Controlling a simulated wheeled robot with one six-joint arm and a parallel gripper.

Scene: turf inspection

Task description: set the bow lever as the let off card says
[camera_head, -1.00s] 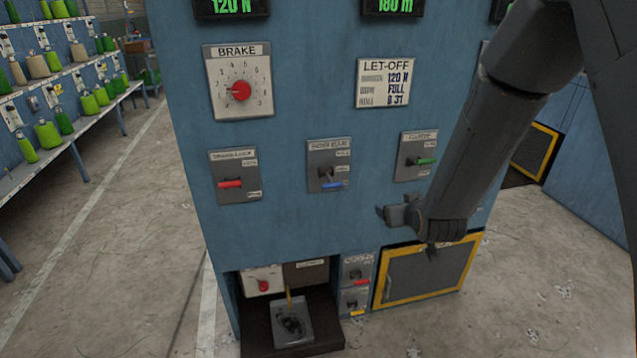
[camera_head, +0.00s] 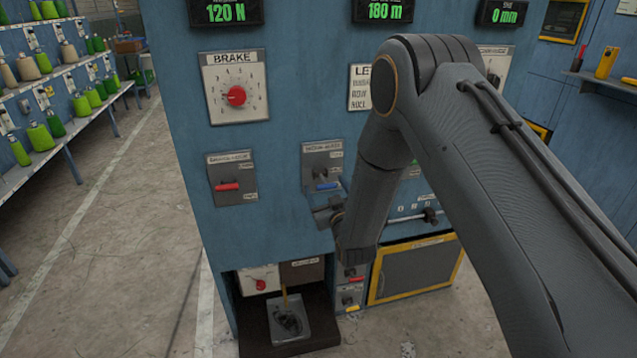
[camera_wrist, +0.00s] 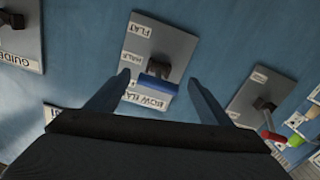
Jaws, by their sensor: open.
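The bow lever (camera_head: 327,186) has a blue handle on a grey plate in the middle of the blue panel. In the wrist view the blue bow lever (camera_wrist: 158,85) shows upside down, with a label reading FLAT and others partly readable. My gripper (camera_head: 328,212) is just below the lever plate in the head view. In the wrist view my gripper (camera_wrist: 159,80) is open, one finger on each side of the blue handle, with no contact visible. The let-off card (camera_head: 359,88) is mostly hidden behind my arm; its lines cannot be read now.
A red-handled lever (camera_head: 228,187) sits to the left, under the brake dial (camera_head: 236,96). Below are a recess with a tray (camera_head: 289,325) and a yellow-framed hatch (camera_head: 415,272).

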